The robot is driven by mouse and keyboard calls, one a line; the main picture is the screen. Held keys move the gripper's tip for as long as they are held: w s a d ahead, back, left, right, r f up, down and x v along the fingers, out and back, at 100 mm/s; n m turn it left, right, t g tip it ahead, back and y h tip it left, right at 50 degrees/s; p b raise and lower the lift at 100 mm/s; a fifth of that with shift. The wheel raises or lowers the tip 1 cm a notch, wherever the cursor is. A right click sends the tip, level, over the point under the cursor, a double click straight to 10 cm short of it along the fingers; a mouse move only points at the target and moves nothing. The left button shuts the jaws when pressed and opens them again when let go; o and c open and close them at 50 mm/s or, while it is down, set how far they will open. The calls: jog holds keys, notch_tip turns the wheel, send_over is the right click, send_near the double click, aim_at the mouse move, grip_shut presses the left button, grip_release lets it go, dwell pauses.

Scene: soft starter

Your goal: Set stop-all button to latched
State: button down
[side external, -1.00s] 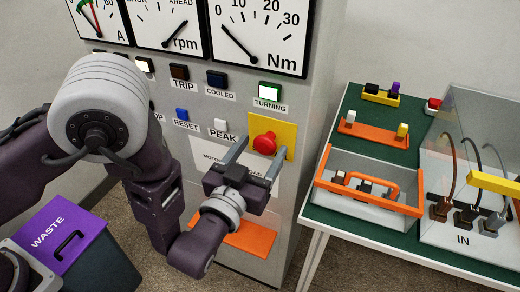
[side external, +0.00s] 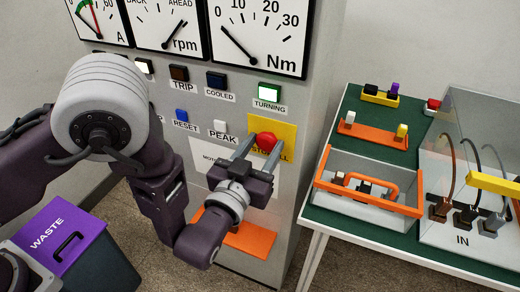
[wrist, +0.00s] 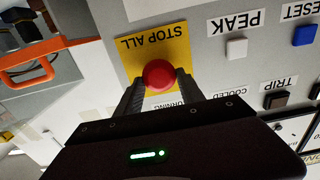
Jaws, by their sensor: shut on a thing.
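The stop-all button (side external: 266,141) is a red mushroom knob on a yellow plate (side external: 287,131) on the grey cabinet front. It also shows in the wrist view (wrist: 159,75), on the yellow plate lettered "STOP ALL" (wrist: 152,43), upside down there. My gripper (side external: 259,149) has one finger on each side of the red knob and is shut on it. In the wrist view my fingers (wrist: 160,88) flank the knob closely. I cannot tell how far the knob is pressed in; its stem is hidden.
Above the plate is a lit green TURNING lamp (side external: 269,90). A white PEAK button (side external: 220,125) and blue RESET button (side external: 181,114) sit to the left. An orange shelf (side external: 243,236) is below my gripper. A green-topped table (side external: 398,141) with trays stands at right.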

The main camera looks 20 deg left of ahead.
jog(key=c, duration=0.7)
grip_release()
jog(key=shift+w, duration=0.1)
jog(key=shift+c, duration=0.2)
jog(key=s, duration=0.7)
